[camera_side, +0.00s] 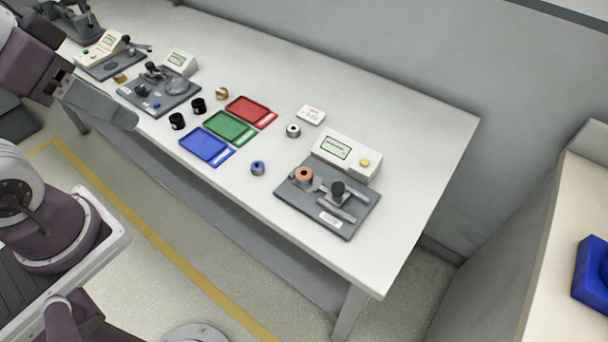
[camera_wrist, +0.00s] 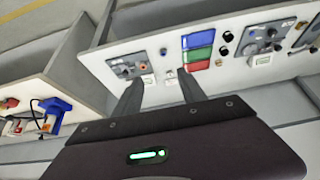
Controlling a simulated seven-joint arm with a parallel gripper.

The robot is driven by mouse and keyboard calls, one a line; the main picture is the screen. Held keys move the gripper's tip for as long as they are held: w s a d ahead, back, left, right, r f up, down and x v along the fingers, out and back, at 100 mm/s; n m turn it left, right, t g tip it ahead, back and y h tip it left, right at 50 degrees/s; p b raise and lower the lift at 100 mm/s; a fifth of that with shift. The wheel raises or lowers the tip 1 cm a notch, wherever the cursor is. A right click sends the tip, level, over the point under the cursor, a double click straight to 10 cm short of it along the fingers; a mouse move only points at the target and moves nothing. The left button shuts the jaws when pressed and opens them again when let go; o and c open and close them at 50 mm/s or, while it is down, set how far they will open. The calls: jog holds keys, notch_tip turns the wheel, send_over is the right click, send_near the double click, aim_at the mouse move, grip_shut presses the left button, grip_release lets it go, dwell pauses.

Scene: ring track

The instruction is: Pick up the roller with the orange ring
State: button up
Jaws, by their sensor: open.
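The roller with the orange ring (camera_side: 304,174) sits at the left of a dark grey fixture plate (camera_side: 345,232) on the right part of the table. In the wrist view it is a tiny orange spot (camera_wrist: 143,67) beyond my fingers. My gripper (camera_wrist: 160,76) is open, with two separate dark fingers and nothing seen between them. In the side view my gripper (camera_side: 128,119) is at the upper left, well away from the roller.
A roller with a blue centre (camera_side: 258,168) and a pale metal one (camera_side: 293,131) stand nearby. Blue (camera_side: 206,147), green (camera_side: 229,129) and red (camera_side: 250,112) trays lie left of the fixture. A display box (camera_side: 346,154) stands behind it. The table's front right corner is clear.

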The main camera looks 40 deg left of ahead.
jog(key=o, duration=0.3)
